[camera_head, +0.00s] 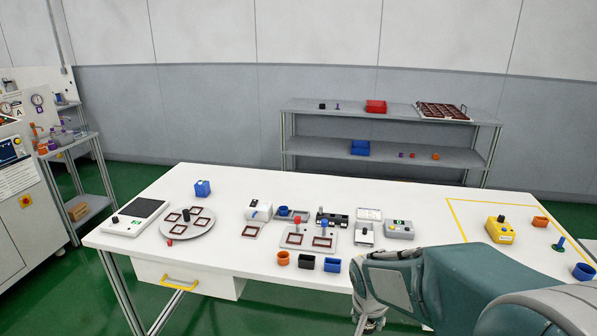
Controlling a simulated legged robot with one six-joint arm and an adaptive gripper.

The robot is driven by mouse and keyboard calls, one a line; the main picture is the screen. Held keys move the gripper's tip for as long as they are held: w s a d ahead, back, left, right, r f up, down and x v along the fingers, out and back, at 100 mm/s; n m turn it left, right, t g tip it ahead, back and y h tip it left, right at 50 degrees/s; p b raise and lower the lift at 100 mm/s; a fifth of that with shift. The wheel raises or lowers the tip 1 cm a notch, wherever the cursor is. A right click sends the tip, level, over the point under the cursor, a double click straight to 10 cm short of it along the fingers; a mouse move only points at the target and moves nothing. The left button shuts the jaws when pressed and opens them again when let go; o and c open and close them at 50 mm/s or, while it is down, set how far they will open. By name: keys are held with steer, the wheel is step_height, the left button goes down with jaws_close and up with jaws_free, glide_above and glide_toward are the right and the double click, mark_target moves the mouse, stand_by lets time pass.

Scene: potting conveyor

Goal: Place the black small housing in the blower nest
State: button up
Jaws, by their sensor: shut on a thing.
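My gripper (369,322) points down at the front edge of the white table, low in the picture. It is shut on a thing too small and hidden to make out. A small black open box (306,262), which looks like a black housing, stands at the table's front between an orange round cup and a blue box, left of my gripper and apart from it. I cannot tell for sure which fixture is the blower nest. A white device (258,210) with a brown-framed square nest (250,231) before it stands left of centre.
An orange cup (283,258) and a blue box (332,265) flank the black box. Behind are a plate with two brown-framed nests (296,240) and a grey box (399,229). A round plate (187,222) stands left. A yellow box (501,230) stands right.

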steer(key=w+f+n, duration=0.2)
steer(key=w+f, duration=0.2)
steer(key=f, duration=0.3)
steer(key=w+f+n+y, duration=0.1)
steer(key=w+f+n, duration=0.2)
steer(key=f, duration=0.4)
steer(key=shift+w+d+f, duration=0.2)
steer(key=shift+w+d, duration=0.25)
steer(key=shift+w, duration=0.3)
